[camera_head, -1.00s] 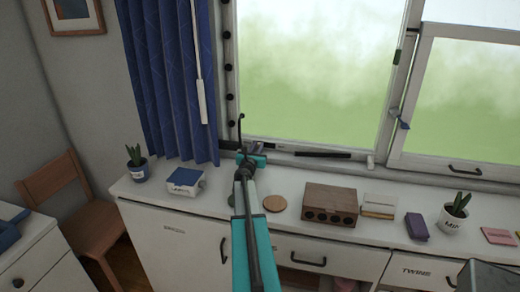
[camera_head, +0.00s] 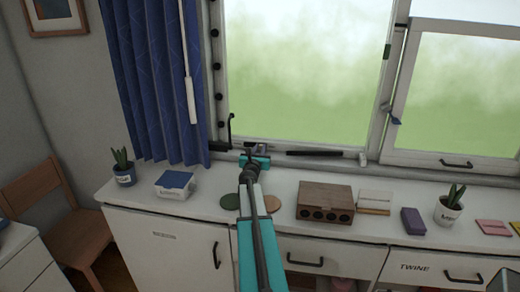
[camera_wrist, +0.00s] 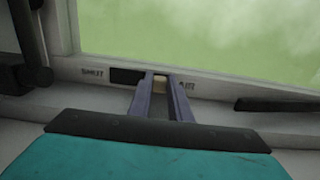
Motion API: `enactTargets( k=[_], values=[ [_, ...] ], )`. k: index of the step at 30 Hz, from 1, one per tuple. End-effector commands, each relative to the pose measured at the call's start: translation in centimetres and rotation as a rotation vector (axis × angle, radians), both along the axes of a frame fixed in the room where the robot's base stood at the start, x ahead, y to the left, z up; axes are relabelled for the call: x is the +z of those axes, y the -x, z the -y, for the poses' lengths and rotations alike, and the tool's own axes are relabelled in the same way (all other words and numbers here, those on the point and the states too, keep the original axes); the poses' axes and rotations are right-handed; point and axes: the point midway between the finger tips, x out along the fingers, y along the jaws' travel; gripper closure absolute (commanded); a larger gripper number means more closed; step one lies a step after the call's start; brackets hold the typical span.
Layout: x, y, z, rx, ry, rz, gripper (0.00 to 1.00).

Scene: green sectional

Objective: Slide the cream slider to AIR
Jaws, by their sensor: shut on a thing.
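The small cream slider (camera_wrist: 160,83) sits at the right end of a dark slot (camera_wrist: 126,76) in the window's bottom frame, in the wrist view. SHUT (camera_wrist: 92,72) is printed left of the slot. AIR (camera_wrist: 187,87) is printed to the right, its left part hidden by a finger. My gripper (camera_wrist: 162,86) is shut on the slider, one finger on each side of it. In the head view my gripper (camera_head: 256,150) is at the lower left of the window frame, and the slider is too small to make out.
A black window handle (camera_head: 229,133) stands just left of my gripper. A dark bar (camera_head: 314,153) lies along the frame to the right.

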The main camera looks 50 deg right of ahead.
Motion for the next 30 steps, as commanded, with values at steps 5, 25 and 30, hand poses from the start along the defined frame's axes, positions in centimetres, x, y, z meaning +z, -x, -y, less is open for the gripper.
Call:
enactTargets(
  k=[5, 25, 30],
  values=[
    [0.3, 0.0, 0.1, -0.007, 0.004, 0.002, 0.66],
    [0.1, 0.1, -1.8, 0.004, 0.002, 0.003, 0.62],
    [0.1, 0.8, -3.1, 0.004, 0.002, 0.002, 0.62]
  ],
)
